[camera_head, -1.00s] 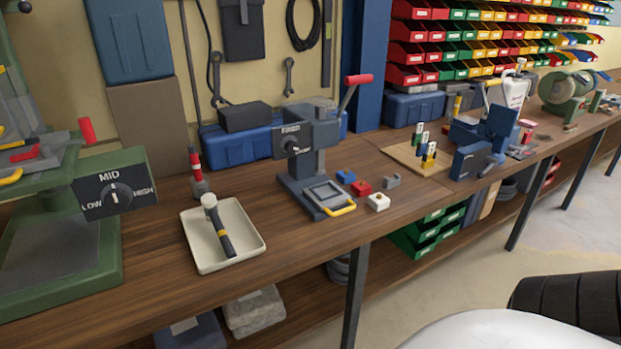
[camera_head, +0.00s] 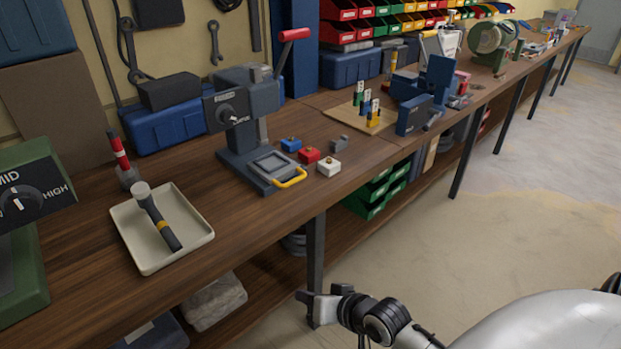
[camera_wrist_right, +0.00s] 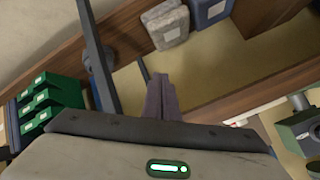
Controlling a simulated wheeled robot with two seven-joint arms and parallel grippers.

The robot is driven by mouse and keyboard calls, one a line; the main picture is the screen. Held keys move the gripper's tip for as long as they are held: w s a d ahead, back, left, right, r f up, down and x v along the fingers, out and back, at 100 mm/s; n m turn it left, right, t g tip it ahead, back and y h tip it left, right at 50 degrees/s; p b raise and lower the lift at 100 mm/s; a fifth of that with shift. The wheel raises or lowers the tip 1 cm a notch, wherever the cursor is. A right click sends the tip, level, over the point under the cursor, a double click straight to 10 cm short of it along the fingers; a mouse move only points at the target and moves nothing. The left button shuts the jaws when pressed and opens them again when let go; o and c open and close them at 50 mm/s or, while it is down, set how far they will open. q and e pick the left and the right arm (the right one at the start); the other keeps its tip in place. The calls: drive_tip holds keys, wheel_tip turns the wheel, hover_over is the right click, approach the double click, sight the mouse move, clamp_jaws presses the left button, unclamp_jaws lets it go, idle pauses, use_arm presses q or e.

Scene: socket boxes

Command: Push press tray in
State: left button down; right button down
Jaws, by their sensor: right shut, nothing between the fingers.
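The press (camera_head: 236,112) stands on the wooden workbench, dark blue-grey with a red-handled lever raised to the upper right. Its press tray (camera_head: 268,165) sits at the base front, with a yellow handle (camera_head: 290,179) pointing toward the bench's front edge. The tray appears slid out in front of the press head. My right gripper (camera_head: 305,297) is below and in front of the bench edge, well apart from the tray. Its fingers (camera_wrist_right: 161,98) are shut and empty in the right wrist view. My left gripper is not in view.
Blue (camera_head: 291,144), red (camera_head: 309,155) and white (camera_head: 329,166) small blocks lie right of the tray, with a grey piece (camera_head: 339,143) behind. A cream tray (camera_head: 190,233) with a hammer lies left. A bench leg (camera_head: 316,250) stands close to my right gripper.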

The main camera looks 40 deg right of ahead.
drive_tip(key=w+d+r+m, duration=0.2)
drive_tip(key=w+r, duration=0.1)
drive_tip(key=w+d+r+m+t+b, duration=0.1)
drive_tip(key=w+d+r+m, duration=0.1)
drive_tip(key=w+d+r, duration=0.1)
drive_tip(key=w+d+r+m+t+b, duration=0.1)
drive_tip(key=w+d+r+m, duration=0.1)
drive_tip(key=w+r, duration=0.1)
drive_tip(key=shift+w+d+r+m, duration=0.1)
drive_tip(key=shift+d+r+m, duration=0.2)
drive_tip(key=shift+d+r, duration=0.1)
drive_tip(key=m+t+b, duration=0.2)
drive_tip(key=m, duration=0.2)
approach(278, 173)
drive_tip(key=x, duration=0.3)
drive_tip(key=shift+w+b, duration=0.3)
drive_tip(key=shift+w+f, duration=0.2)
drive_tip(key=shift+w, duration=0.35)
